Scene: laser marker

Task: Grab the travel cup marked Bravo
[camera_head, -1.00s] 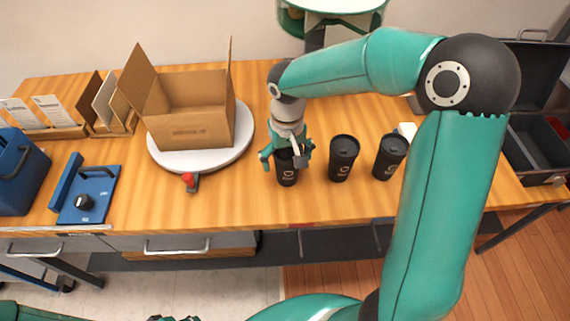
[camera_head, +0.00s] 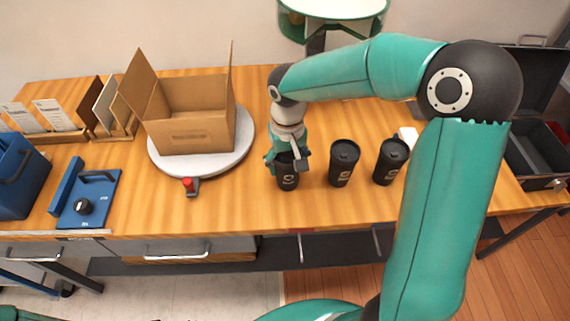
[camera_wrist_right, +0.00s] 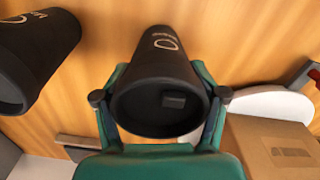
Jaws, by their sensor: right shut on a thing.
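Three black travel cups stand in a row near the front of the table. My right gripper (camera_head: 287,160) is shut on the leftmost cup (camera_head: 288,183), with a finger on each side of it. This held cup (camera_wrist_right: 160,75) also fills the middle of the right wrist view, between the two fingers (camera_wrist_right: 160,97). The middle cup (camera_head: 343,165) and the right cup (camera_head: 390,162) stand apart from it. The lettering on the cups is too small or cut off to read. My left gripper is not clearly seen.
An open cardboard box (camera_head: 195,135) sits on a round white turntable (camera_head: 165,164) to the left. A red button (camera_head: 190,186) is in front of it. A blue device (camera_head: 90,197) lies further left. One neighbouring cup (camera_wrist_right: 35,60) is close by in the right wrist view.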

